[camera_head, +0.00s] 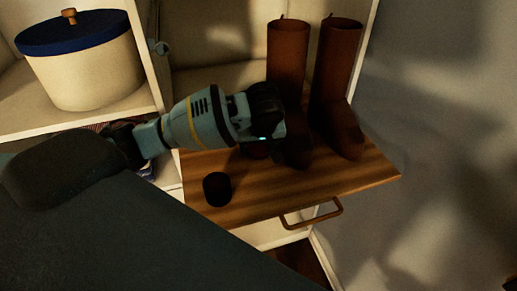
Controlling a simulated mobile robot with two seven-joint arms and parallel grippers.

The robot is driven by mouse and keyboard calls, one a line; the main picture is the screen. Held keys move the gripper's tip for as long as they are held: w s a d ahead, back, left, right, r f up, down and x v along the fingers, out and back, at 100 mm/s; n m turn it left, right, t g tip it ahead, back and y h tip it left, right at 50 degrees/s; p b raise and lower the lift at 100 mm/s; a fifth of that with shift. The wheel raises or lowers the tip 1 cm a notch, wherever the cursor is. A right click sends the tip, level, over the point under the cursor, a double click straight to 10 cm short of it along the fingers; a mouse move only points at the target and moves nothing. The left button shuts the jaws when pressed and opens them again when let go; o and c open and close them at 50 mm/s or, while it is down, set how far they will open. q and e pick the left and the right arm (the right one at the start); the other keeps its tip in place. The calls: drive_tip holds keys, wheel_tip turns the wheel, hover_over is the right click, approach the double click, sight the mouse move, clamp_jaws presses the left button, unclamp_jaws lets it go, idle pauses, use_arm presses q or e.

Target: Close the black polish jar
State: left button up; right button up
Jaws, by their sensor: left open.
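A small black jar (217,188) stands upright on the pulled-out wooden shelf (250,202), near its left front. It is too dark to tell its lid from its body. My left gripper (268,127) reaches in from the left, above the shelf and in front of the boots. It is open, apart from the jar, which is below and to the left of it. I see nothing held in it, though its fingers are dark and hard to make out. My right gripper is not in view.
Two tall brown boots (288,55) (338,60) stand at the back of the shelf, close to my left gripper. The shelf's front has a wooden handle (312,217). A cream basket (88,72) with a blue lid sits in the left compartment. A wall is at right.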

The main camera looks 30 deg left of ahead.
sight(259, 149)
use_arm(q)
drive_tip(key=c, duration=0.7)
drive_tip(key=shift+r, duration=0.1)
wheel_tip(259, 149, up, 10)
drive_tip(key=shift+f, duration=0.1)
idle(0.4)
